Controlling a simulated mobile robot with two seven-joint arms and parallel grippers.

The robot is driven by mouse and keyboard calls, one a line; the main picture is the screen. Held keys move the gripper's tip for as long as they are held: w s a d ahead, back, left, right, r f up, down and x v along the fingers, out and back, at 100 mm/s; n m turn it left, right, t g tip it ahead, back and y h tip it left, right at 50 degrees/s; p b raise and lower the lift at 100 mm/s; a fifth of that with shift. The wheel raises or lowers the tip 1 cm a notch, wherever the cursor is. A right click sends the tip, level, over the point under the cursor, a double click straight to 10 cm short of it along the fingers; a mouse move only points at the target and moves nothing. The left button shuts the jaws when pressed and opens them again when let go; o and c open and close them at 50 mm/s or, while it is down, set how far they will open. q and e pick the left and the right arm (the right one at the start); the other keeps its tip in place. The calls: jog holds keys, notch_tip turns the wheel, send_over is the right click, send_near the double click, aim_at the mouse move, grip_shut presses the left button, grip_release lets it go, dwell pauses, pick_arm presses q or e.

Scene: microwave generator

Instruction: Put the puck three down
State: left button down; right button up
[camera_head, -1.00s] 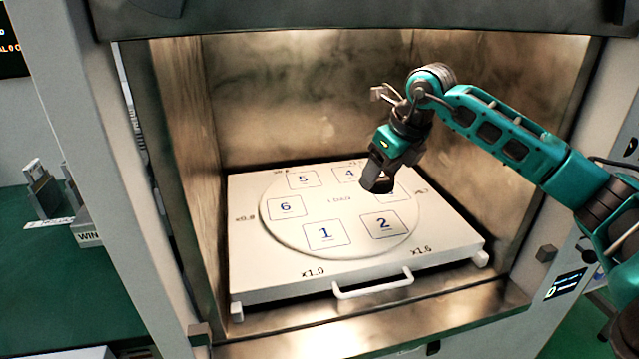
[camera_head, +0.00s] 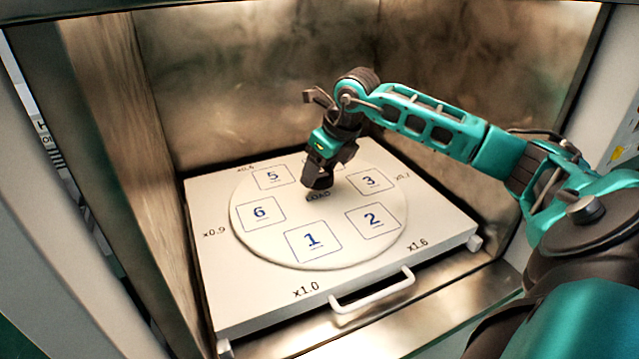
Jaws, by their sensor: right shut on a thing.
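My right gripper (camera_head: 318,186) reaches in from the right and is shut on a dark thing, likely the puck, mostly hidden between the fingers; its number cannot be read. Whether the held thing touches the disc cannot be told. Square 3 (camera_head: 371,181) lies right of the gripper and is empty. Squares 1 (camera_head: 312,242), 2 (camera_head: 372,220), 5 (camera_head: 273,177) and 6 (camera_head: 260,214) are also empty. Square 4 is mostly hidden behind the gripper. My left gripper is not in view.
The disc sits on a white tray (camera_head: 252,308) with a white front handle (camera_head: 372,295), inside a metal chamber. The chamber's left wall (camera_head: 115,150) and back wall (camera_head: 250,90) stand close around the tray. The front is open.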

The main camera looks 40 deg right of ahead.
aim_at(324, 174)
jog(key=shift+f, duration=1.8)
jog(key=shift+f, duration=0.15)
jog(key=o, duration=1.2)
jog(key=shift+d+r, duration=0.1)
jog(key=shift+r, duration=0.35)
jog(key=v, duration=1.1)
jog(key=shift+s+r, duration=0.1)
jog(key=shift+r, duration=0.1)
